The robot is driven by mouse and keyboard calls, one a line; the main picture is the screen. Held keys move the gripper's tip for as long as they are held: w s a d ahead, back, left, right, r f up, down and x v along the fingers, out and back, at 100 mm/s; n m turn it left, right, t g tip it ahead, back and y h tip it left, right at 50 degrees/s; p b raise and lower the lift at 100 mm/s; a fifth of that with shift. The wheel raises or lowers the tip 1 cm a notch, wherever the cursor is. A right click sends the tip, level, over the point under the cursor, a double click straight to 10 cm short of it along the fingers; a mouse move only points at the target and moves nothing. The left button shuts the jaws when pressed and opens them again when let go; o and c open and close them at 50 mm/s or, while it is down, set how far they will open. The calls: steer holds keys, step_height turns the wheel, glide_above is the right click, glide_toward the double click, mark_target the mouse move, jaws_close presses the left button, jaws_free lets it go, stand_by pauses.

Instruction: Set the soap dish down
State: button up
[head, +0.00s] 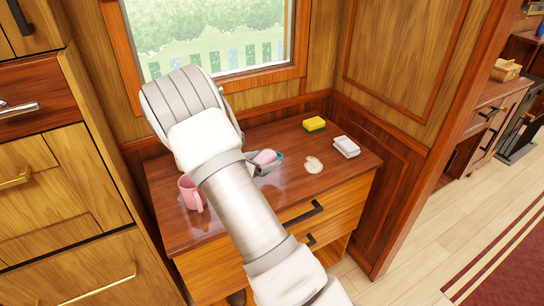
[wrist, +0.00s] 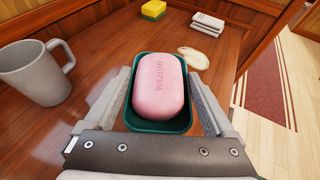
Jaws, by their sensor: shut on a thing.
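The soap dish is a small green tray with a raised rim (wrist: 160,124), and a pink bar of soap (wrist: 160,85) lies in it. My gripper (wrist: 159,98) is shut on the dish, one finger along each side. In the head view the soap (head: 264,157) and part of the dish (head: 278,162) show beside my arm, over the wooden cabinet top (head: 240,215). My arm hides the rest of the dish. I cannot tell whether the dish touches the top or hangs just above it.
The front right is bare.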

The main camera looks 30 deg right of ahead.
steer(key=shift+a, duration=0.15)
steer(key=shift+f+b, duration=0.2)
steer(key=shift+b, duration=0.1)
step_height(320, 180, down, 6)
steer(key=b, duration=0.5)
steer(key=shift+f, duration=0.15)
steer(key=shift+f+b, duration=0.25)
steer(key=shift+b, duration=0.15)
steer(key=o, duration=1)
steer(key=shift+o, duration=0.2)
steer(key=p+v, duration=0.2)
steer(key=v, duration=1.5)
steer(key=shift+a+r, duration=0.1)
steer(key=shift+r, duration=0.1)
jaws_close()
